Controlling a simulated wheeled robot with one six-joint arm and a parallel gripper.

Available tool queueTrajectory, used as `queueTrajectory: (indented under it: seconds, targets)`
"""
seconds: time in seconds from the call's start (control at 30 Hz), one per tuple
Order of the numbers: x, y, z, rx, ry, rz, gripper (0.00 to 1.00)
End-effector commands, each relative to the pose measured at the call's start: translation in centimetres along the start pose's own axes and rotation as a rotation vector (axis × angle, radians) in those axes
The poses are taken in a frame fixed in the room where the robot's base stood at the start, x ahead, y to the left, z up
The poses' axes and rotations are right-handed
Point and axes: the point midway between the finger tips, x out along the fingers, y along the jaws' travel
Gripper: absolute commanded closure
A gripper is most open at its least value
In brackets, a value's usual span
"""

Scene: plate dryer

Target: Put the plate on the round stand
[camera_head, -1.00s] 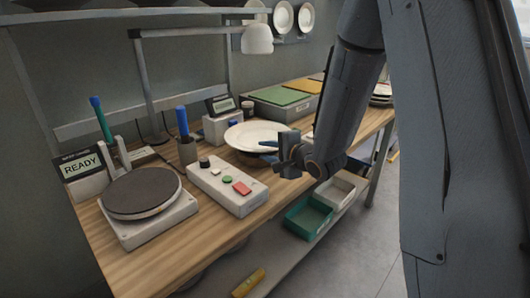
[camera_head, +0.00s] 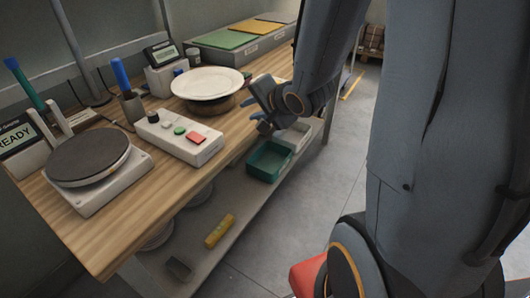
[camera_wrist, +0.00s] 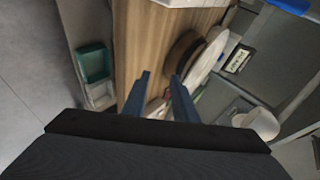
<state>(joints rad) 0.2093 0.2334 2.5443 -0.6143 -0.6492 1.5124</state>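The white plate (camera_head: 206,82) lies face up on top of a round brown support (camera_head: 215,104) on the wooden bench; in the wrist view the plate (camera_wrist: 207,60) and the brown support (camera_wrist: 181,53) show beyond the fingers. A dark round disc (camera_head: 88,156) on a white base stands bare at the bench's left end, beside a READY display. My gripper (camera_head: 255,103) is at the plate's right side, by the bench's front edge. In the wrist view its two fingers (camera_wrist: 160,82) are apart, with nothing held between them. Finger contact with the plate cannot be told.
A white control box (camera_head: 179,136) with coloured buttons stands between disc and plate. A pen cup (camera_head: 131,106) and a small display unit (camera_head: 163,68) are behind. Coloured-topped boxes (camera_head: 238,42) fill the back. Green (camera_head: 268,161) and white bins sit on the lower shelf.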

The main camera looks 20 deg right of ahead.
Motion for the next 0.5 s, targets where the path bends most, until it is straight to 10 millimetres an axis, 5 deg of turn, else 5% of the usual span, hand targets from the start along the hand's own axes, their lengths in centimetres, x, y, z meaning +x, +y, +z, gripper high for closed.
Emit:
queueTrajectory:
  seconds: [0.23,0.5]
  targets:
    - [-3.4,6.5,1.5,-0.47,-0.081,0.411,0.74]
    - [-10.2,11.1,7.5,-0.836,-0.492,0.655,0.74]
